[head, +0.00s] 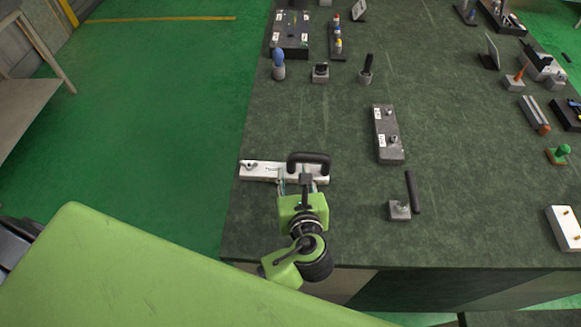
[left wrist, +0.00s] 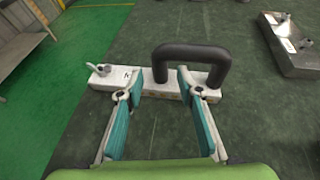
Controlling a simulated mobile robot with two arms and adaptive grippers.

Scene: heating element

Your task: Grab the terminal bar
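The terminal bar, which I take to be the white bar (head: 262,171) with a black arched handle (head: 309,157), lies at the table's left edge. It carries small dark lettering and a metal fitting at its left end. My left gripper (head: 294,184) is open at its near side. In the left wrist view the two teal-padded fingers (left wrist: 156,88) reach to the bar (left wrist: 149,86). The handle's left post stands between the fingertips, its right post beyond the right finger. I cannot tell whether the fingers touch the bar. My right gripper is not in view.
A dark grey bar with metal fittings (head: 387,146) lies to the right on the table (head: 335,225). A small block (head: 399,210) with a black rod stands nearer. Several other parts are at the far end and right side. The table around the bar is mostly clear.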

